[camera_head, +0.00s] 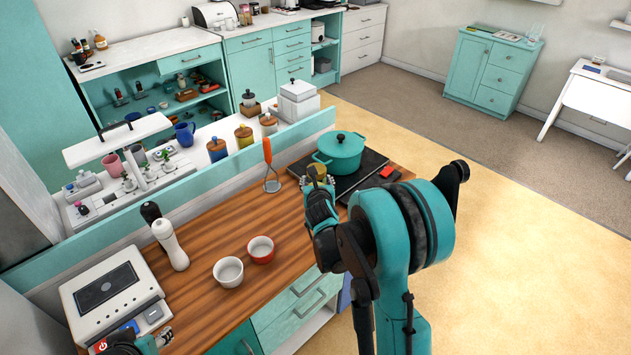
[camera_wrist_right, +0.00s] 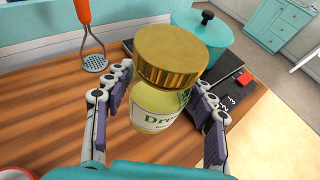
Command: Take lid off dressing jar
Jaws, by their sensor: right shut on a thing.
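The dressing jar (camera_wrist_right: 156,112) has pale yellow contents and a label whose visible letters read "Dre". Its wide gold lid (camera_wrist_right: 172,56) sits on top of it. In the head view the gold lid (camera_head: 317,172) shows small at the end of my right arm, in front of the teal pot. My right gripper (camera_head: 318,187) is shut on the jar, with a finger pad on each side of its body below the lid. My left gripper (camera_head: 150,341) is partly in view at the bottom left, low over the counter; its finger opening is unclear.
A teal pot (camera_head: 340,150) stands on a black hob (camera_head: 368,165) behind the jar. An orange-handled masher (camera_head: 268,160), a white bowl (camera_head: 228,271), a red bowl (camera_head: 261,250) and a white mill (camera_head: 170,243) stand on the wooden counter (camera_head: 215,235). A grey appliance (camera_head: 110,295) is at left.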

